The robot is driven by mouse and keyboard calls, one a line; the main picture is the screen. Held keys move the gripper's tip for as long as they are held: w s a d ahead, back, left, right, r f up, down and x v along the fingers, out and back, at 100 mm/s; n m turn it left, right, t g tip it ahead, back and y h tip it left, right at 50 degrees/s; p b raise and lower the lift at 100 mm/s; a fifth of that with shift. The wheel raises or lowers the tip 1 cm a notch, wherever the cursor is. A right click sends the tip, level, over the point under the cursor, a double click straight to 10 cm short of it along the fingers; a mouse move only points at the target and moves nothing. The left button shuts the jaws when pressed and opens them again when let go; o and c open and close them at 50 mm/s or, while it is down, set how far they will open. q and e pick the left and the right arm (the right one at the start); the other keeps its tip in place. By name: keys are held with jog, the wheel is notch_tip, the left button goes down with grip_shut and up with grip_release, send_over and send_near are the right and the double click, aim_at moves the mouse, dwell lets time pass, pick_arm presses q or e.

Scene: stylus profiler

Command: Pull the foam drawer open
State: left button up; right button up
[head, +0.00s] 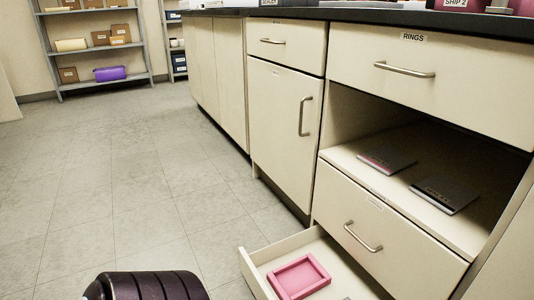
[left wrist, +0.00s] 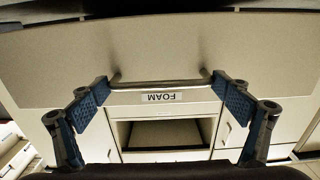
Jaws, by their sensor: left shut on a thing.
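In the left wrist view, the foam drawer's front (left wrist: 160,50) carries an upside-down FOAM label (left wrist: 161,96) beside a metal bar handle (left wrist: 150,85). My left gripper (left wrist: 161,80) is shut on this handle, its blue-padded fingers at the two ends of the bar. In the head view, a bottom drawer (head: 266,259) stands pulled out of the cabinet with a pink frame-like piece (head: 300,277) inside. Its outer face and label are hidden there, so I cannot read which drawer it is. The left fingers do not show in the head view. My right gripper is not in view.
Above the open drawer are a closed drawer (head: 345,215) and an open shelf (head: 350,155) with two flat items. The RINGS drawer (head: 470,75) above is closed. A cupboard door (head: 283,120) is closed. The floor (head: 120,180) at left is clear to the shelving (head: 150,45).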

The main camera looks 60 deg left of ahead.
pick_arm(q)
jog(key=shift+d, duration=0.2)
jog(key=o, duration=1.4)
jog(key=shift+a, duration=0.1)
jog(key=s, duration=0.8)
jog(key=s+a, duration=0.1)
jog(key=s, duration=0.3)
